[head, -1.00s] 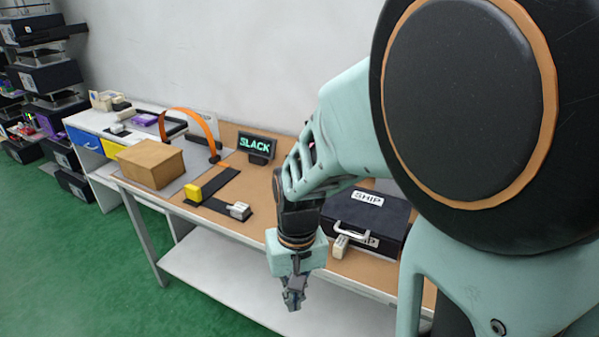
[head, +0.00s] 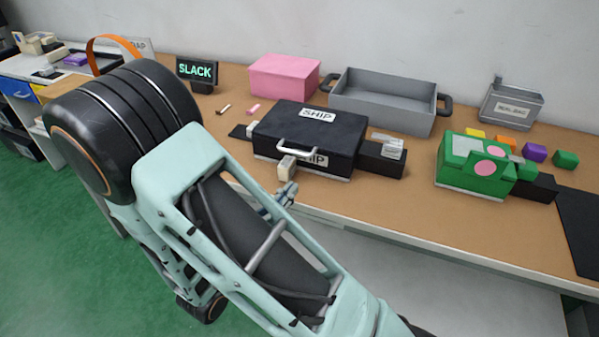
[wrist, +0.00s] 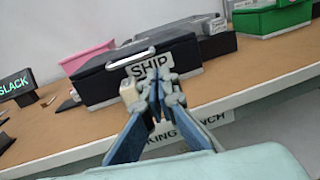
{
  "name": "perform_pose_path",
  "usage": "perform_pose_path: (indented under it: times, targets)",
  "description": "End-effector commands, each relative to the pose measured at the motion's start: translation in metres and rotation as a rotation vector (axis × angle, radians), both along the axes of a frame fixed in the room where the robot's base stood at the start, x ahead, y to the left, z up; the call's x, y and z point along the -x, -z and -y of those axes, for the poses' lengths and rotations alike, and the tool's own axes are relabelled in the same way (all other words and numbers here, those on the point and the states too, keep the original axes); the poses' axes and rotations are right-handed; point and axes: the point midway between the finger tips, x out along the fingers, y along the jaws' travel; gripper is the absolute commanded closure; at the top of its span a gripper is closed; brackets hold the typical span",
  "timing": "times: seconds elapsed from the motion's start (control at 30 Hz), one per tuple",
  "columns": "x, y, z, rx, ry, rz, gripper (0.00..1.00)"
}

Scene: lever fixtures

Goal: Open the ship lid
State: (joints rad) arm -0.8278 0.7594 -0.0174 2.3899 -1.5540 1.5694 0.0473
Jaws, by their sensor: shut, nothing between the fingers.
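The black ship case (head: 312,138) stands on the workbench with its lid down. It has SHIP labels on its top and front and a pale handle (head: 297,149) on the front; the handle also shows in the wrist view (wrist: 131,57). A small beige block (head: 287,167) sits at the case's front. My gripper (head: 286,197) is just in front of the bench edge, below and before the case, partly hidden by my arm. In the wrist view my gripper (wrist: 157,88) is shut and empty, its fingertips overlapping the front SHIP label (wrist: 150,70) in the picture.
A pink box (head: 284,77), a grey tray (head: 385,97) and a SLACK sign (head: 197,72) stand behind the case. A green box (head: 472,165) is to the right, near several coloured blocks. The brown workbench (head: 390,205) is bare at its front.

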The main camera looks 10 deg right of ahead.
Motion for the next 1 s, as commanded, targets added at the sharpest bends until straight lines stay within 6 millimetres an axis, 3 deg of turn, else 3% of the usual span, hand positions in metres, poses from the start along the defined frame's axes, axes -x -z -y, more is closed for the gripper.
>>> perform_pose_path:
  times: [0.1, 0.23, 0.7, 1.0]
  targets:
    - [-0.009, 0.013, -0.024, 0.039, -0.108, -0.01, 1.0]
    - [-0.015, 0.015, -0.031, 0.049, -0.146, -0.01, 1.0]
    - [-0.076, 0.011, 0.015, 0.049, -0.142, -0.009, 1.0]
    - [-0.093, 0.011, 0.026, 0.048, -0.145, -0.009, 1.0]
